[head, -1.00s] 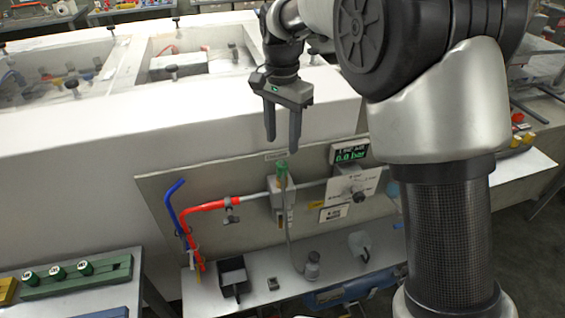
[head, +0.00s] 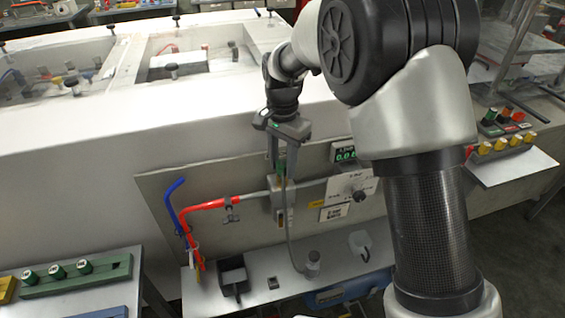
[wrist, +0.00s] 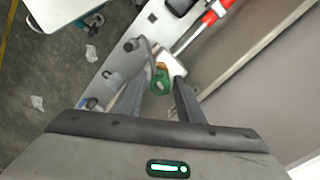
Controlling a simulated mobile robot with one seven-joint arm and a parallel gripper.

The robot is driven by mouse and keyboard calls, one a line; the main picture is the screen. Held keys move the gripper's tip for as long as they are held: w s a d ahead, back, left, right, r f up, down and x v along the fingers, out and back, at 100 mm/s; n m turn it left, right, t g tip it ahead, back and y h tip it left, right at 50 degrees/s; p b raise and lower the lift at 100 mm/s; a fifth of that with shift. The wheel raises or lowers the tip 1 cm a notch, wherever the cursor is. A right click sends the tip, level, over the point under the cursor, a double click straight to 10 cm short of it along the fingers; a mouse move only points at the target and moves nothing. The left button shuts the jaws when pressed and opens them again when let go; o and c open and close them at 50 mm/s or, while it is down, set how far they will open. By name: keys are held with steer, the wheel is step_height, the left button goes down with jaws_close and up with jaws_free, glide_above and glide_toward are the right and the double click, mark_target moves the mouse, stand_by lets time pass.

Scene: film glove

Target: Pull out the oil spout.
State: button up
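The oil spout appears to be the green-topped piece (wrist: 160,82) standing upright in a pale block (head: 280,204) on the panel. In the wrist view its round green top lies between my fingertips. In the head view my fingers largely hide that top. My gripper (head: 282,168) points down at the spout from above; in the wrist view my gripper (wrist: 163,80) has its fingers apart, one on each side of the green top. I cannot tell whether either finger touches it.
A red hose (head: 207,205) and a blue hose (head: 172,200) are at the panel's left. A gauge (head: 345,153) and a white dial plate (head: 352,187) are close on the right.

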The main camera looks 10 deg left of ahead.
mark_target(283, 162)
jaws_close()
steer(key=shift+r, duration=0.2)
steer(key=shift+r+p, duration=1.8)
steer(key=shift+r, duration=0.4)
steer(key=shift+r, duration=0.1)
steer(key=shift+r+p, duration=1.2)
steer(key=shift+r, duration=0.25)
steer(key=shift+f, duration=0.15)
